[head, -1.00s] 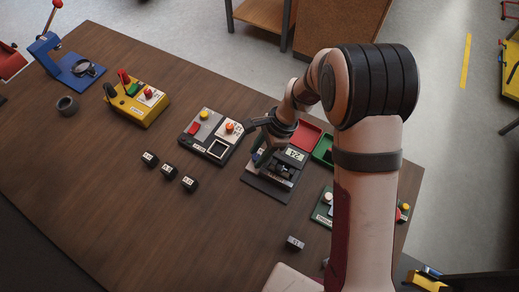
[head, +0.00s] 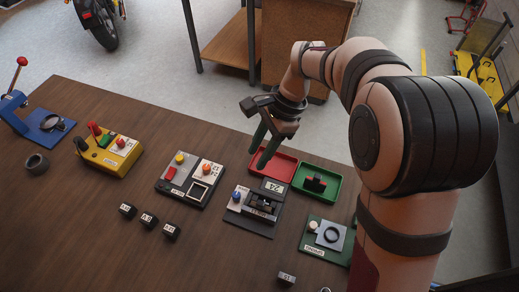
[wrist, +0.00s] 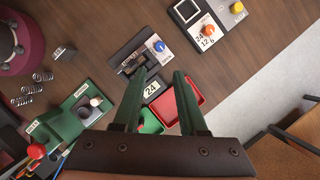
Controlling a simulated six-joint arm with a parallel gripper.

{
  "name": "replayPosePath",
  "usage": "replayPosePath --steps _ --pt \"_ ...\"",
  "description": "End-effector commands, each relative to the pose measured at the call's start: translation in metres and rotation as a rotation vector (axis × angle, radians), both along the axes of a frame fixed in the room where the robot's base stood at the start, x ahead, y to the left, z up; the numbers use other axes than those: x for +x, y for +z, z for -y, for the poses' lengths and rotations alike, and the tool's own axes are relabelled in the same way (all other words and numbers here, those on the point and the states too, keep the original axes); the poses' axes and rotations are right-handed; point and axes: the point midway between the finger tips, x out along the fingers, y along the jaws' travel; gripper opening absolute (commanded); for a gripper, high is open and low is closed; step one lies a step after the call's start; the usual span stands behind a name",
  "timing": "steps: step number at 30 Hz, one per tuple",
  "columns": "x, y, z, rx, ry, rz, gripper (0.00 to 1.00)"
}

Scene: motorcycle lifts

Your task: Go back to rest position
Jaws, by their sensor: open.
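My gripper (head: 270,148) is open and empty, raised above the back of the table near the red tray (head: 272,164). Its two green fingers also show spread apart in the wrist view (wrist: 158,100). Below it stands a dark device with a "24" display and a blue knob (head: 237,196), apart from the fingers. That device also shows beyond the fingers in the wrist view (wrist: 136,62).
A green tray (head: 331,185) holding a dark part sits right of the red one. A grey panel (head: 190,180), yellow control box (head: 108,150) and blue lever press (head: 45,126) stand leftward. Small black blocks (head: 149,220) lie in front. The front-left tabletop is bare.

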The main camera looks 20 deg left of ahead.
Motion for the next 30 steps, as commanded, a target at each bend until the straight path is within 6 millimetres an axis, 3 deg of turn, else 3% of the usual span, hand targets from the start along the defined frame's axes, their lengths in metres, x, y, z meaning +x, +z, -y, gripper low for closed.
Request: replayPosePath --steps 6,8,11,13,15,19,23,30 --pt "0.000 0.000 0.001 0.000 0.001 0.001 0.41" --pt "-0.003 0.007 0.011 0.002 0.006 0.015 0.41" --pt "-0.025 0.039 0.061 0.007 0.046 0.087 0.41" --pt "-0.057 0.058 0.108 0.001 0.093 0.155 0.41" --pt "-0.095 0.065 0.147 -0.015 0.145 0.214 0.41" --pt "-0.156 0.056 0.190 -0.051 0.224 0.288 0.41" --pt "-0.185 0.045 0.204 -0.073 0.266 0.316 0.41" --pt "-0.188 0.043 0.206 -0.075 0.275 0.318 0.41"
